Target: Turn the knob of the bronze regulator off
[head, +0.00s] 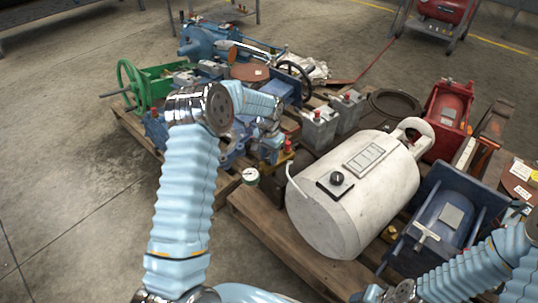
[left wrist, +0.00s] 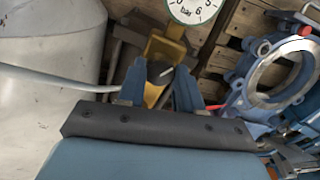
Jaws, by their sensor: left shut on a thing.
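The bronze regulator (left wrist: 166,48) shows as a yellow-brown body in the left wrist view, beside a round white gauge (left wrist: 193,8) marked "bar". In the head view, the gauge (head: 251,176) stands left of the white tank. My left gripper (left wrist: 158,78) has its two blue fingers around a yellow-brown knob (left wrist: 153,94) on the near side of the regulator and is shut on it. In the head view, my left gripper (head: 275,153) reaches down between the blue machinery and the tank, and the knob is hidden.
A white tank (head: 348,215) with a black knob lies on a wooden pallet (head: 262,228). A pale hose (left wrist: 60,78) runs from the tank side toward the fingers. A blue flange (left wrist: 285,75) stands close on the right. The floor at left is clear.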

